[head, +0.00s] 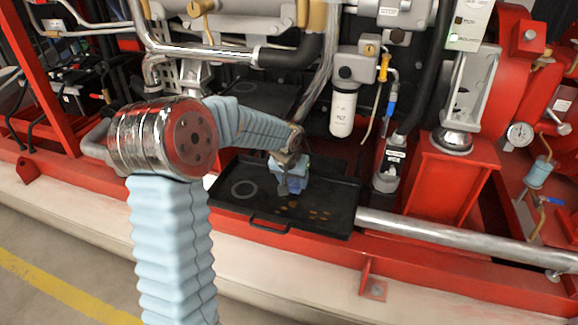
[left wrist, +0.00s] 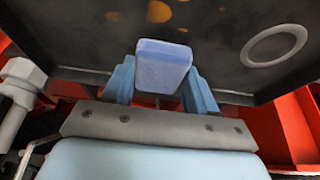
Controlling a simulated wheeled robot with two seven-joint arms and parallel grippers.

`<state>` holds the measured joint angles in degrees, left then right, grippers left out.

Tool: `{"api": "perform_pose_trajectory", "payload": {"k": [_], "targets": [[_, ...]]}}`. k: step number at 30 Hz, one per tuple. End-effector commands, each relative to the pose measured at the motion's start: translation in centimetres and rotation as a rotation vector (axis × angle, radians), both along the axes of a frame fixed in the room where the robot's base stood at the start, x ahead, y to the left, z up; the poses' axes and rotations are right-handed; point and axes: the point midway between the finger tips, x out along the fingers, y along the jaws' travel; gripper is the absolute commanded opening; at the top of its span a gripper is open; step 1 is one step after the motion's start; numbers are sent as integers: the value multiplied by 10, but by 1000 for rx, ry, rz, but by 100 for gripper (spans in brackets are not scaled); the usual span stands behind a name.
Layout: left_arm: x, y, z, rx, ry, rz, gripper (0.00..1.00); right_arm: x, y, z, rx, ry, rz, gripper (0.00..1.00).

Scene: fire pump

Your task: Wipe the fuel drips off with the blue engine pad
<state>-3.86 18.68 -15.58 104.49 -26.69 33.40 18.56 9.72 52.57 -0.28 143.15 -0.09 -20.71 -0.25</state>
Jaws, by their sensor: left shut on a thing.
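My left gripper (head: 291,188) reaches over a black drip tray (head: 335,178) and is shut on the blue engine pad (left wrist: 163,66). In the left wrist view the pad sits between the two blue fingers. Several orange-brown fuel drips (head: 318,215) lie on the tray floor, just in front of and to the right of the pad. Some drips also show past the pad in the left wrist view (left wrist: 158,11). I cannot tell whether the pad touches the tray floor. My right gripper is not in view.
A pale ring mark (head: 244,188) is on the tray's left part. A white filter canister (head: 343,112) hangs behind the tray. A silver pipe (head: 450,236) runs right from the tray's corner. The red frame (head: 300,245) borders the front.

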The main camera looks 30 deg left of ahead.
Motion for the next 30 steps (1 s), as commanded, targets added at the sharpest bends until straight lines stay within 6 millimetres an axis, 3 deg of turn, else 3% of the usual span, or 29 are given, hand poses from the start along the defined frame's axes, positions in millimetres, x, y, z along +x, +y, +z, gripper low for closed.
{"api": "perform_pose_trajectory", "payload": {"k": [13,30], "targets": [[3,2,43,-1,-2,-3,29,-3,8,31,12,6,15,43],[4,2,46,-1,-2,-3,29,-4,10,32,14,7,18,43]]}}
